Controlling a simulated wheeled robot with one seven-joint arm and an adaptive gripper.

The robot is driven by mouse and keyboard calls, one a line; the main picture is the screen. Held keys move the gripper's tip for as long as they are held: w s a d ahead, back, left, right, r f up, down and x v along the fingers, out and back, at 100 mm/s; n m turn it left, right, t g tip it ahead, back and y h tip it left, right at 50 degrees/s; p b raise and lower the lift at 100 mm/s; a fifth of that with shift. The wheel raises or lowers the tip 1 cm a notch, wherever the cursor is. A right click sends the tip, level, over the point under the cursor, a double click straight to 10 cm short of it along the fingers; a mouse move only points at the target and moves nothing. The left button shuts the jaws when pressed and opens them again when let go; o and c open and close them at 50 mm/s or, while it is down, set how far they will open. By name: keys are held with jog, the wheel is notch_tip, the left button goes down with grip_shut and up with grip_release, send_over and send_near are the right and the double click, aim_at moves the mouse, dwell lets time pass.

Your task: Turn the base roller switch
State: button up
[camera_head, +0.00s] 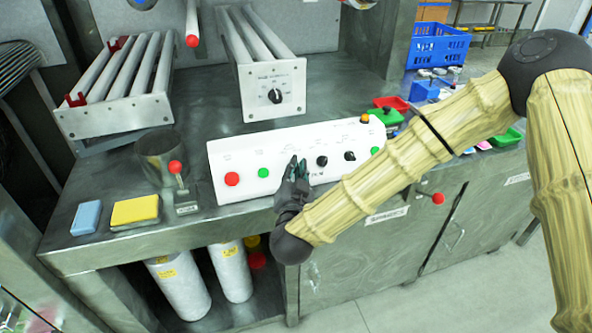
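A white control panel (222,155) stands on the bench with a red button (232,179), a green button (263,173) and black rotary knobs (322,160) (349,156) on its sloped face. Its labels are too small to read. My gripper (296,170) is at the middle of the panel, in front of a spot left of the bare knobs. Its dark fingers cover that spot, so I cannot tell whether they touch or grip a knob. Another black knob (275,96) is on the front plate of the roller unit (254,80) behind the panel, apart from my gripper.
A lever with a red ball (175,167), a dark cup (160,155), a yellow sponge (135,211) and a blue block (87,217) are at the left. A roller rack (115,118) stands behind them. Bins, including a blue crate (438,46), are at the right.

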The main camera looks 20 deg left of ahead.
jog(key=shift+o, duration=1.4)
jog(key=shift+w+r, duration=0.15)
jog(key=shift+f, duration=0.25)
jog(key=v, duration=1.2)
